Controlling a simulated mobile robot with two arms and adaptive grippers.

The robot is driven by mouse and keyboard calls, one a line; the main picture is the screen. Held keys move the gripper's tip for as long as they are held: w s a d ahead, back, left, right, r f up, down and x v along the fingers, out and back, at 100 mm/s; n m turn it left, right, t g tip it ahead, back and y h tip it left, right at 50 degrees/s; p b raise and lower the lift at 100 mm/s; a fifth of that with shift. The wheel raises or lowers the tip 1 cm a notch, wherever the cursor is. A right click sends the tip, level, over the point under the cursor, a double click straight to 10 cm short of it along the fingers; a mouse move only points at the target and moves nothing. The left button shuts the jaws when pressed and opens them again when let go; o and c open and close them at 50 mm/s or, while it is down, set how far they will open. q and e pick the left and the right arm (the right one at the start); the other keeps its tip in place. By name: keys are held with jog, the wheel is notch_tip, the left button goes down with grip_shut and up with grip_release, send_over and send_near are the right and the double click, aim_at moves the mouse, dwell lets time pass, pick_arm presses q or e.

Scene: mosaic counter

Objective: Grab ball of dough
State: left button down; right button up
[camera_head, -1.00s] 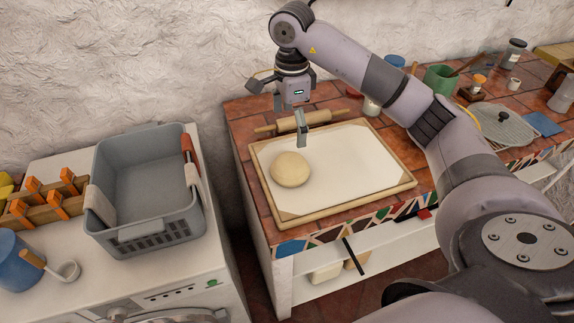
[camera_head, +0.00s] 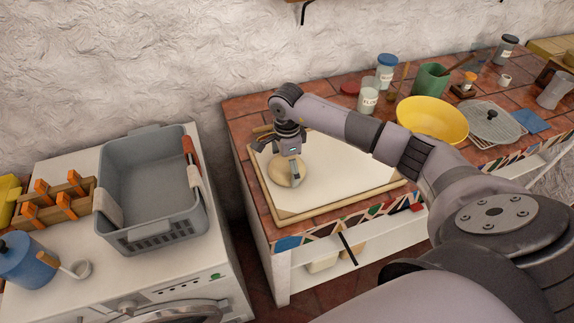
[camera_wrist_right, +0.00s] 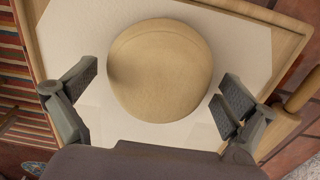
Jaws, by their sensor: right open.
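The ball of dough (camera_head: 281,174) is round and pale tan. It sits on the left part of a wooden board with a white sheet (camera_head: 335,178). My right gripper (camera_head: 291,168) is low over the dough and partly hides it. In the right wrist view the dough (camera_wrist_right: 160,70) lies between the two spread fingers of my right gripper (camera_wrist_right: 152,95), with a visible gap on each side. The gripper is open. My left gripper is not in view.
A grey basket (camera_head: 150,195) stands on the white washing machine to the left. The sheet's right part is clear.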

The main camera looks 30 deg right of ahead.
jog(key=shift+f, duration=0.1)
jog(key=c, duration=1.5)
